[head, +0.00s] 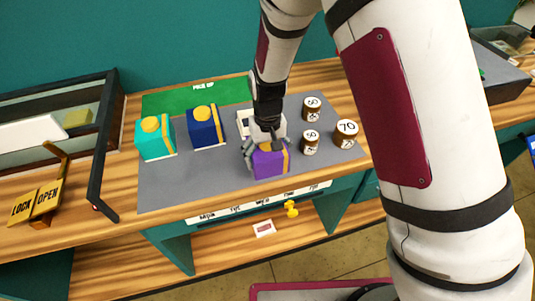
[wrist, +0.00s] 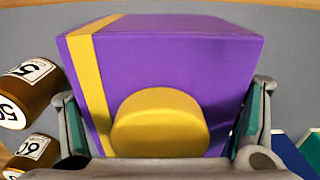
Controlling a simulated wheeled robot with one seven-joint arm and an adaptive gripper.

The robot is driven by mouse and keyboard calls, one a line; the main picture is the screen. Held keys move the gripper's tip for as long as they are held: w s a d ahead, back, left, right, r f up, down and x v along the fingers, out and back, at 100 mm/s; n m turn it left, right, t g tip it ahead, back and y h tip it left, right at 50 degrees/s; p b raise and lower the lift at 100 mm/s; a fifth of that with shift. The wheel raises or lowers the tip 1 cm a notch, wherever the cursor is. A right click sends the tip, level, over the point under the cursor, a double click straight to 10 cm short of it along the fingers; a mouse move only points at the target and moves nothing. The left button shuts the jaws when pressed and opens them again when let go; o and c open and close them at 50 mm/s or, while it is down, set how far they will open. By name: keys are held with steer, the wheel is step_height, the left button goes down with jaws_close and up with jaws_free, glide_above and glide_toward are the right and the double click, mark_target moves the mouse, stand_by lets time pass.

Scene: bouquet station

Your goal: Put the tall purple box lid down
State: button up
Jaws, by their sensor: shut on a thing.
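The tall purple box lid (head: 270,163) has a yellow band and is at the front middle of the grey mat (head: 215,180). In the wrist view the lid (wrist: 190,60) fills the middle, with its round yellow knob (wrist: 160,122) towards me. My gripper (head: 265,148) is shut on it, with one finger on each side; the fingers also show in the wrist view (wrist: 162,125). I cannot tell whether the lid's lower edge touches the mat. A white object (head: 243,122) shows just behind my gripper, mostly hidden by it.
A turquoise box (head: 154,142) and a navy box (head: 206,130) with yellow knobs stand left. Several brown jars with number labels, one reading 70 (head: 345,134), stand right. A green PICK UP strip (head: 180,98) lies behind. The mat's front left is clear. A LOCK/OPEN lever (head: 40,200) is far left.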

steer(key=o, duration=1.1)
steer(key=shift+f, duration=0.15)
